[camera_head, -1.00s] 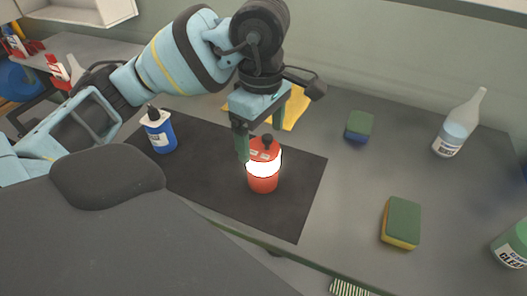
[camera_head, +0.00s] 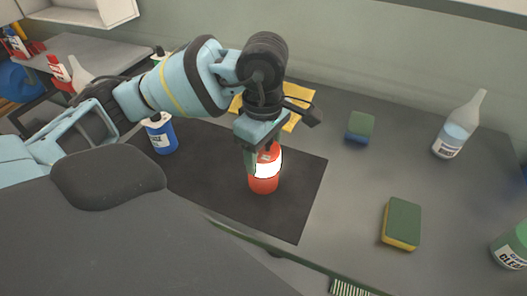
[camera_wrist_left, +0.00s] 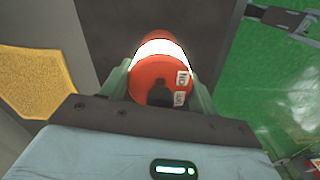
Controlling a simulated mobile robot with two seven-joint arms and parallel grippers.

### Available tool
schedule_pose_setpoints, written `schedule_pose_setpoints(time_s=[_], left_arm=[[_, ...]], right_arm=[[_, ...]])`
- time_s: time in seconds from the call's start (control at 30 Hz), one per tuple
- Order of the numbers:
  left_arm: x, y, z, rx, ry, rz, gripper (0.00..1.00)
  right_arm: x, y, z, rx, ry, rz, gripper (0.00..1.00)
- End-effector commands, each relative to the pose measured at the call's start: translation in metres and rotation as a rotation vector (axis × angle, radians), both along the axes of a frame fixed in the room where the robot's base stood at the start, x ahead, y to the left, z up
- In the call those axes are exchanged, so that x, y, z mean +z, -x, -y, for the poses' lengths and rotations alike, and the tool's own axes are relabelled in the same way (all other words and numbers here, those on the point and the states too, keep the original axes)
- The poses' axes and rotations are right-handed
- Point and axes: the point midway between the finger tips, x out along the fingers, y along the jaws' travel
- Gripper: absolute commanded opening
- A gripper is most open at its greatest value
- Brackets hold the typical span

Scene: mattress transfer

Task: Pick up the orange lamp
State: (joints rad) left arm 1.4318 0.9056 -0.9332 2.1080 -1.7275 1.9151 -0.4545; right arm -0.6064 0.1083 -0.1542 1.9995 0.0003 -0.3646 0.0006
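The orange lamp (camera_head: 264,184) stands upright on a black mat (camera_head: 210,185) on the grey table, its middle band glowing white. My left gripper (camera_head: 262,160) has come down over the lamp's top, with its green fingers on either side. In the left wrist view the lamp (camera_wrist_left: 160,80) is seen from above, between the two fingers (camera_wrist_left: 160,88). The fingers look open, with little room beside the lamp; contact is hard to tell. The gripper hides part of the lamp's top in the head view.
A blue bottle (camera_head: 162,137) stands left on the mat. A yellow cloth (camera_head: 297,93) lies behind the gripper.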

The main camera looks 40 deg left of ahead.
Motion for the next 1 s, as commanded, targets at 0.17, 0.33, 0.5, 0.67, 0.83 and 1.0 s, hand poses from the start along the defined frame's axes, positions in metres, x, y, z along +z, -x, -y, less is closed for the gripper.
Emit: schedule_pose_setpoints(time_s=[0.17,0.33,0.5,0.67,0.83,1.0], left_arm=[[0.000,0.000,0.000,0.000,0.000,0.000,0.28],[0.001,0.000,0.000,0.000,0.001,0.002,0.25],[0.003,0.000,0.000,0.000,0.001,0.002,0.25],[0.013,-0.001,0.000,-0.001,0.002,0.004,0.25],[0.037,-0.001,0.000,0.000,0.002,0.006,0.25],[0.039,0.032,0.011,-0.006,0.000,0.003,0.25]], right_arm=[[0.000,0.000,0.000,0.000,0.000,0.000,0.38],[0.000,-0.002,0.000,0.001,0.000,0.004,0.38],[0.001,-0.006,0.000,0.000,0.000,0.011,0.38],[0.000,-0.007,0.000,0.000,0.000,0.012,0.38],[-0.002,-0.005,0.000,0.000,0.001,0.007,0.38],[-0.004,-0.003,0.000,0.001,0.000,0.002,0.38]])
